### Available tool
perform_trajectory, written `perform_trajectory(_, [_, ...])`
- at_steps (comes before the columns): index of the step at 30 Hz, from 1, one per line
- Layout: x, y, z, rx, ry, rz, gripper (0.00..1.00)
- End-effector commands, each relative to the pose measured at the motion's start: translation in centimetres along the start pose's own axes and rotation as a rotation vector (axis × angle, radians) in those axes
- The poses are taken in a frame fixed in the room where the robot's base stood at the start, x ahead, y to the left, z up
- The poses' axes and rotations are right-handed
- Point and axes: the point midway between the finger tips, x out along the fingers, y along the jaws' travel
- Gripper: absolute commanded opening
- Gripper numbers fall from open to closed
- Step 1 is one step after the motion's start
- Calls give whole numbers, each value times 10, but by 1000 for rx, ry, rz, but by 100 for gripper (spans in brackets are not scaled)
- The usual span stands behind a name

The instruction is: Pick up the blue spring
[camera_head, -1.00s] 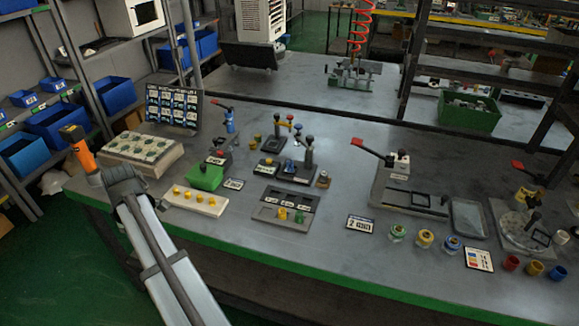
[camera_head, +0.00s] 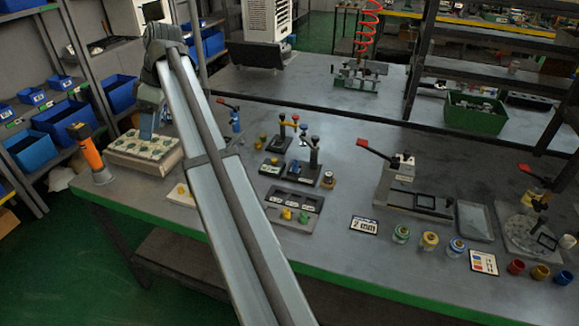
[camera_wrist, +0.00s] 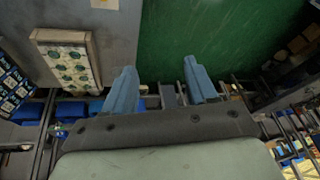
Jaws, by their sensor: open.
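A small round piece with a blue top (camera_head: 457,246) stands on the workbench (camera_head: 345,190) in the head view, front right. It is last in a row beside a yellow one and a green one. It is too small to tell if it is the blue spring or a holder for it. My gripper (camera_head: 147,128) is far to its left, over the patterned box (camera_head: 140,150). In the wrist view my gripper (camera_wrist: 160,75) shows two blue fingers spread apart with nothing between them. The blue-topped piece is not in the wrist view.
A red-handled press (camera_head: 400,180) stands behind the row of round pieces. A label card (camera_head: 483,262) and red, yellow and blue cups (camera_head: 515,267) are to the right. An orange-handled tool (camera_head: 88,150) stands at the left corner. Green floor (camera_wrist: 220,40) shows below my gripper.

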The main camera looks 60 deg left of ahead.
Motion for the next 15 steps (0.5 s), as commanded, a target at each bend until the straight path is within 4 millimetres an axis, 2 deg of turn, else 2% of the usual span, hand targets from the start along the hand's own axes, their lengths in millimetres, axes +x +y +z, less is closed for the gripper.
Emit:
perform_trajectory(1, [-2,22,25,69,-20,16,57])
perform_trajectory(5, [-2,74,97,273,-80,66,57])
perform_trajectory(9, [-4,127,190,513,-149,133,57])
perform_trajectory(12, [-6,155,254,669,-195,177,57])
perform_trajectory(15, [-7,175,309,796,-232,215,57])
